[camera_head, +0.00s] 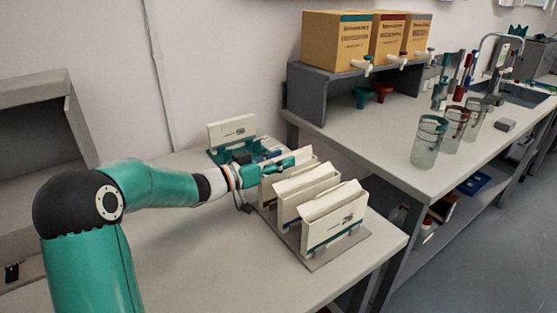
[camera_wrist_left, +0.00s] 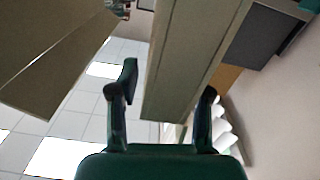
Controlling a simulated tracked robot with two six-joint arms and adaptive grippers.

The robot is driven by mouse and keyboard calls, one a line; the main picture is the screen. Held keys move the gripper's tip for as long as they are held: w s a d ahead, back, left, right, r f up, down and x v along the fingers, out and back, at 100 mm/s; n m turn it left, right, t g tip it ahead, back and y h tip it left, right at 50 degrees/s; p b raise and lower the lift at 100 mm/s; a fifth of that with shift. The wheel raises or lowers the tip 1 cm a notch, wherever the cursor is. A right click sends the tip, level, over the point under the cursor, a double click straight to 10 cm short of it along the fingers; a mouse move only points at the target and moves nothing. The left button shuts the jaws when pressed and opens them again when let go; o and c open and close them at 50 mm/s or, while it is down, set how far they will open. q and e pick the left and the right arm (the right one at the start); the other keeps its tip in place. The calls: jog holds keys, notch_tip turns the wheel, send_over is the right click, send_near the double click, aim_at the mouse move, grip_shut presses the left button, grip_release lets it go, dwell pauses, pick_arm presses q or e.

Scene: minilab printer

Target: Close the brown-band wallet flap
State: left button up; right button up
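Several cream wallets stand in a grey rack on the near table, their flaps raised at a slant. The front wallet (camera_head: 335,229) shows a teal band. Behind it are a middle wallet (camera_head: 305,184) and a rear one (camera_head: 303,156); I cannot make out a brown band on either. My left gripper (camera_head: 284,164) is at the rear wallet, its fingers pointing right. In the left wrist view the gripper's fingers (camera_wrist_left: 165,100) are spread apart, with a cream panel (camera_wrist_left: 185,65) showing between them; I cannot tell whether they touch it. My right gripper is out of view.
Another wallet (camera_head: 232,130) stands at a teal holder behind the gripper. The table (camera_head: 190,265) is clear at the front left. To the right, a bench (camera_head: 385,140) bears glass beakers (camera_head: 428,140) and a grey shelf with boxes (camera_head: 335,40).

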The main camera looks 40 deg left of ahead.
pick_arm(q)
jog(key=v, duration=1.2)
jog(key=shift+r, duration=0.1)
